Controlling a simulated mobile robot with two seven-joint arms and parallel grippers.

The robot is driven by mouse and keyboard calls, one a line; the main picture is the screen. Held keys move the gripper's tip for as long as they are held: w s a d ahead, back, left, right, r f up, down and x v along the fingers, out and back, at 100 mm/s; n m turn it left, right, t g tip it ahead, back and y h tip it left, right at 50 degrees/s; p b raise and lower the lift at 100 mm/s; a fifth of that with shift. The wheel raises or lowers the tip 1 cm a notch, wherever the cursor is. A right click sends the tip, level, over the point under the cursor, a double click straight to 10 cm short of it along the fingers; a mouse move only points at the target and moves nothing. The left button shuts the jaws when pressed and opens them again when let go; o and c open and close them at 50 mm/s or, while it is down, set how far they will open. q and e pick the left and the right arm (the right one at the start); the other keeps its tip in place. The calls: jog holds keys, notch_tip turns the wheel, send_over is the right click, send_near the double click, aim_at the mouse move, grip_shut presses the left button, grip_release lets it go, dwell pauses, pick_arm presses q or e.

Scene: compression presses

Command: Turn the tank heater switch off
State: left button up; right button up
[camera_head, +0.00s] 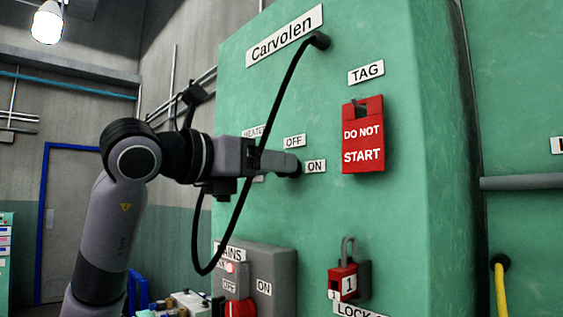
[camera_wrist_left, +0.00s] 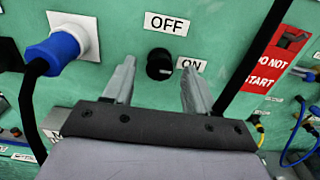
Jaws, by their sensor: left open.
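The tank heater switch is a round black knob (camera_wrist_left: 159,64) on the green panel, between the OFF label (camera_wrist_left: 167,24) and the ON label (camera_wrist_left: 191,65). A small white mark on the knob points to the lower right, towards ON. My left gripper (camera_wrist_left: 158,78) is open, its two fingers spread to the left and right of the knob with nothing held. In the head view, my left gripper (camera_head: 283,163) reaches the panel by the ON label (camera_head: 315,166) and hides most of the knob. Contact cannot be told. My right gripper is not in view.
A black cable (camera_head: 284,96) loops down past my left gripper. A blue plug (camera_wrist_left: 52,53) sits left of the knob. A red DO NOT START tag (camera_head: 362,136) hangs to the right. The grey mains box (camera_head: 285,262) and a red lock (camera_head: 342,284) are below.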

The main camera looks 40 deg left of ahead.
pick_arm(q)
jog(key=shift+w+d, duration=0.15)
jog(key=shift+w, duration=1.15)
jog(key=c, duration=1.1)
jog(key=shift+o, duration=0.2)
jog(key=shift+n, duration=0.3)
jog(key=shift+f+n+b, duration=0.15)
jog(key=shift+n+b, duration=0.9)
jog(key=shift+n, duration=7.65)
